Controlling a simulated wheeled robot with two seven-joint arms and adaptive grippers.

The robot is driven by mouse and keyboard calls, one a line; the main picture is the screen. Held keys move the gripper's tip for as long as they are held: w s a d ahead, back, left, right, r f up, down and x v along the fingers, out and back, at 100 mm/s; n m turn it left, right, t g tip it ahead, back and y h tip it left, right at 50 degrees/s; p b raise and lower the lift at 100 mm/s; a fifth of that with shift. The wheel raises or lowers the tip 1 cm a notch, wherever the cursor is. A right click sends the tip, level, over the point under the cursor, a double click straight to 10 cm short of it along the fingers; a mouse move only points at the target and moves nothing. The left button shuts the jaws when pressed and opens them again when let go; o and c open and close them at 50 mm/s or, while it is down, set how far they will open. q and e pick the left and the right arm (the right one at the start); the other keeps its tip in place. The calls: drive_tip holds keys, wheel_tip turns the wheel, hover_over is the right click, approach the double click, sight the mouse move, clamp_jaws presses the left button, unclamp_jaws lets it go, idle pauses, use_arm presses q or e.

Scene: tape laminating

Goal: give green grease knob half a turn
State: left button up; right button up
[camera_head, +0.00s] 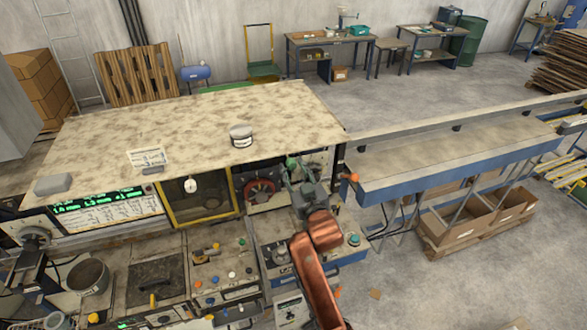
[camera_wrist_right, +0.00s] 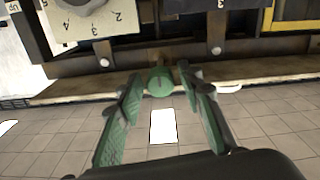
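The green grease knob (camera_wrist_right: 159,81) is small and round, with a dark mark on its face. It sits on the machine front below the dark bar in the right wrist view, and a green knob (camera_head: 291,163) shows by the tabletop's front edge in the head view. My right gripper (camera_wrist_right: 160,78) is open, with its green-padded fingers on either side of the knob and visible gaps between. In the head view my right gripper (camera_head: 298,177) is at the machine front, partly covering what is behind it.
A numbered dial plate (camera_wrist_right: 88,18) is above left of the knob. The mottled tabletop (camera_head: 190,120) overhangs the machine, with a roll (camera_head: 241,136) on it. A red handwheel (camera_head: 259,191) is left of my gripper. A blue-edged conveyor (camera_head: 450,165) runs to the right.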

drive_tip(key=shift+o, duration=0.4)
drive_tip(key=v, duration=1.2)
